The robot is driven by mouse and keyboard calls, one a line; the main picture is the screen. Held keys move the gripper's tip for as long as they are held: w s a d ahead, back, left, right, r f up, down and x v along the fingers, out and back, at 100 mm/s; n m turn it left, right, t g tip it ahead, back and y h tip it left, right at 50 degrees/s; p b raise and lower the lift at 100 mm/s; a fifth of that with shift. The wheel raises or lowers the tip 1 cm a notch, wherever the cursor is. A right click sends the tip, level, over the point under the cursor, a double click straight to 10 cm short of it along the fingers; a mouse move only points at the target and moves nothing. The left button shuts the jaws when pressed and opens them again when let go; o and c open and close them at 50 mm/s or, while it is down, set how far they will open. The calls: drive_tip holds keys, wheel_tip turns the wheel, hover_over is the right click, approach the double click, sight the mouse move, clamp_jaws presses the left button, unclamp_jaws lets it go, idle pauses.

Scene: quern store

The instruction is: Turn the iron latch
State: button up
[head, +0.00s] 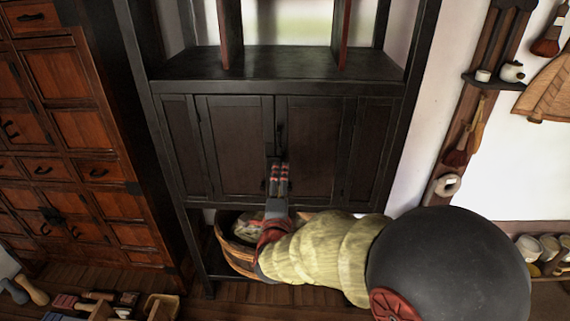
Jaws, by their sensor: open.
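The dark iron latch (280,130) appears as a small upright black piece where the two dark cabinet doors meet. It is hard to make out against the wood. My gripper (279,165) is open in front of the doors, just below the latch, with its fingers pointing up toward it. No contact with the latch can be seen. The left door (235,140) and right door (318,150) both look closed. My gripper and arm hide the lower middle of the cabinet front.
A woven basket (232,250) stands on the shelf below the doors, partly behind my arm. A brown drawer chest (85,130) stands close on the left. Brushes and tools (100,300) lie at the lower left. A wall rack (468,110) hangs on the right.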

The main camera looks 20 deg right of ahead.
drive_tip(key=p+x, duration=0.1)
drive_tip(key=x, duration=0.7)
drive_tip(key=shift+a, duration=0.1)
drive_tip(key=shift+c, duration=1.2)
drive_tip(key=shift+f, duration=0.1)
drive_tip(key=c, duration=0.9)
drive_tip(key=shift+c, duration=0.2)
